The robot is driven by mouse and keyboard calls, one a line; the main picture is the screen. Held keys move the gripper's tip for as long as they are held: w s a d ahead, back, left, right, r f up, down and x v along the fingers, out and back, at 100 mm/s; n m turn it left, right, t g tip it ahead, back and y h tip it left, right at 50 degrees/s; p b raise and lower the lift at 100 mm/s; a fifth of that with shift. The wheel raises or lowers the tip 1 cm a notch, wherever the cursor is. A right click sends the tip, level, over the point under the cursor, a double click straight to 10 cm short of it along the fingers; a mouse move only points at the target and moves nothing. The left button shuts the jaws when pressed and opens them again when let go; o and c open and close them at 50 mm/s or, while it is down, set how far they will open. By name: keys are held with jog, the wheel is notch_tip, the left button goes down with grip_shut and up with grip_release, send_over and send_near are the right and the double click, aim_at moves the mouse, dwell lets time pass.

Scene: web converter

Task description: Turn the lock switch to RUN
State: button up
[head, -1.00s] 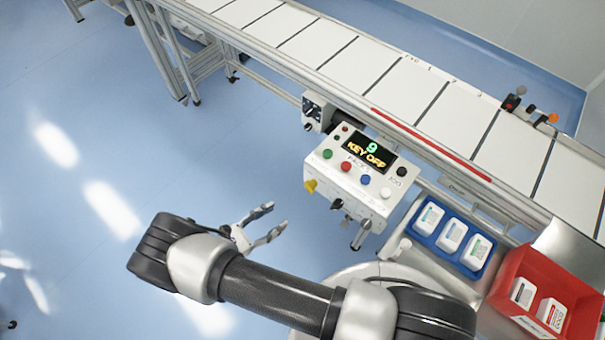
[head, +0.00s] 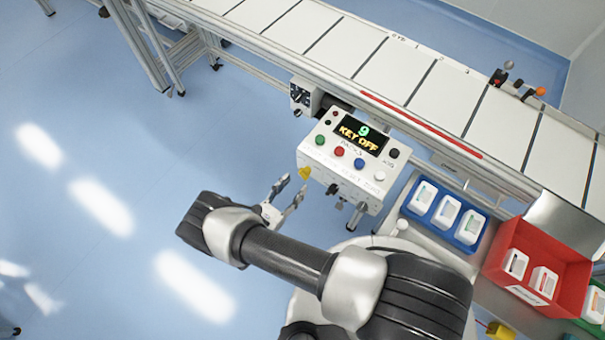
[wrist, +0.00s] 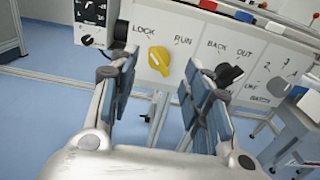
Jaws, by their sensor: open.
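The lock switch is a yellow knob (wrist: 159,58) on the front face of the white control box, below and between the printed words LOCK and RUN. I cannot tell for certain which word it points to. It also shows in the head view (head: 305,173) at the box's lower left corner. My gripper (wrist: 159,78) is open and empty, with one finger on each side of the knob in the wrist view. In the head view my gripper (head: 291,188) is just left of the knob, apparently short of touching it.
The control box's display (head: 361,136) reads 9 and KEY OFF. A black switch (head: 332,189) sits right of the yellow knob, near my right finger in the wrist view. The conveyor (head: 400,75) runs behind. A blue tray (head: 418,220) and red bin (head: 500,255) stand right.

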aim_at(302, 177)
jog(key=x, duration=0.5)
jog(key=shift+w+d, duration=0.2)
jog(key=shift+w, duration=0.1)
jog(key=shift+c, duration=0.4)
grip_shut()
jog(key=shift+m, duration=0.3)
jog(key=m+b, duration=0.1)
jog(key=m, duration=0.2)
jog(key=shift+m+b, duration=0.3)
jog(key=shift+b, duration=0.05)
jog(key=m+b, duration=0.1)
jog(key=m, duration=0.3)
jog(key=shift+s+d+m, duration=0.1)
jog(key=shift+m, duration=0.2)
jog(key=m, duration=0.5)
jog(key=shift+f+b, duration=0.1)
jog(key=shift+b, duration=0.3)
jog(key=c, duration=0.8)
grip_release()
jog(key=shift+m, duration=2.1)
jog(key=shift+c, duration=0.2)
